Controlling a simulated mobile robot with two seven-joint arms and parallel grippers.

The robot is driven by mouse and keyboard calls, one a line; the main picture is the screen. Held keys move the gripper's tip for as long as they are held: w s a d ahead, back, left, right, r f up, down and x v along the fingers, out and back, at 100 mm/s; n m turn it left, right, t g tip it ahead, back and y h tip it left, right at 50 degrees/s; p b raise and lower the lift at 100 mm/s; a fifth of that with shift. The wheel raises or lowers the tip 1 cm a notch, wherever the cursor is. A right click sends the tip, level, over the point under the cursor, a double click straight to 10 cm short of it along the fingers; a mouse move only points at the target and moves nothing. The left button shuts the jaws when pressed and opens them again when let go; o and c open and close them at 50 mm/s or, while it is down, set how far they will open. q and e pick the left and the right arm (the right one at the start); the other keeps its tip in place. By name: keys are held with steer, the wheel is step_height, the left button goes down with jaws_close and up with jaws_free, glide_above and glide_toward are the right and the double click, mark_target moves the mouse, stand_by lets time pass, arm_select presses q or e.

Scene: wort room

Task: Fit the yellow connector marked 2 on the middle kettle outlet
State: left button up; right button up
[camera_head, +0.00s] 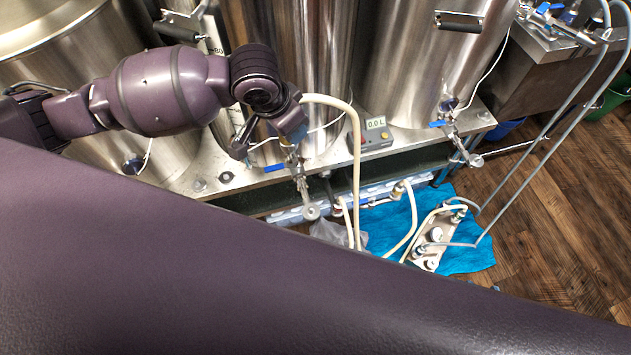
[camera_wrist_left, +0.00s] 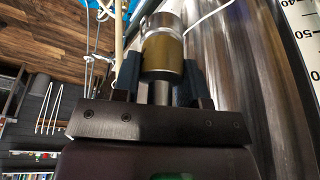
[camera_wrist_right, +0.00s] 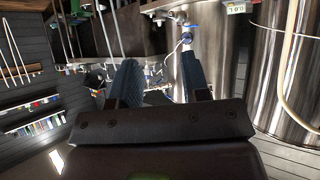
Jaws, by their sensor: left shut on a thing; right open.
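My left gripper (camera_wrist_left: 160,78) is shut on the yellow connector (camera_wrist_left: 162,54), a yellow-banded metal cylinder; no number is readable on it. In the head view the left gripper (camera_head: 284,136) is in front of the middle kettle (camera_head: 312,60), just above its outlet (camera_head: 301,186), which has a blue valve handle. The connector is mostly hidden there, and I cannot tell whether it touches the outlet. A cream hose (camera_head: 356,150) arches from behind the gripper towards the floor. My right gripper (camera_wrist_right: 158,82) is open and empty, seen only in the right wrist view.
The right kettle (camera_head: 420,60) has its own outlet (camera_head: 459,143). A display box (camera_head: 376,133) reading 0.0 L sits on the metal stand. A manifold (camera_head: 432,244) with hoses lies on a blue cloth (camera_head: 470,259). My purple arm covers the lower head view.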

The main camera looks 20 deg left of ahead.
arm_select(q)
steer(key=s+d+f+m+g, duration=0.1)
steer(key=d+f+m, duration=0.1)
steer(key=f+m, duration=0.2)
steer(key=s+d+f+m+g+h, duration=0.1)
steer(key=s+d+f+m, duration=0.1)
steer(key=f+m, duration=0.3)
steer(key=s+d+f+m+g, duration=0.1)
steer(key=d+f+m, duration=0.1)
steer(key=f+m, duration=0.3)
steer(key=shift+s+f+g+h, duration=0.3)
steer(key=shift+f+g+h, duration=0.1)
steer(key=shift+f, duration=0.4)
step_height(320, 180, down, 2)
steer(key=shift+f+b, duration=0.1)
steer(key=shift+b, duration=0.4)
steer(key=shift+f, duration=0.3)
arm_select(e)
steer(key=shift+s+d+f, duration=0.1)
steer(key=shift+s+f, duration=0.05)
steer(key=shift+f, duration=0.45)
steer(key=shift+d, duration=0.1)
steer(key=shift+r, duration=0.15)
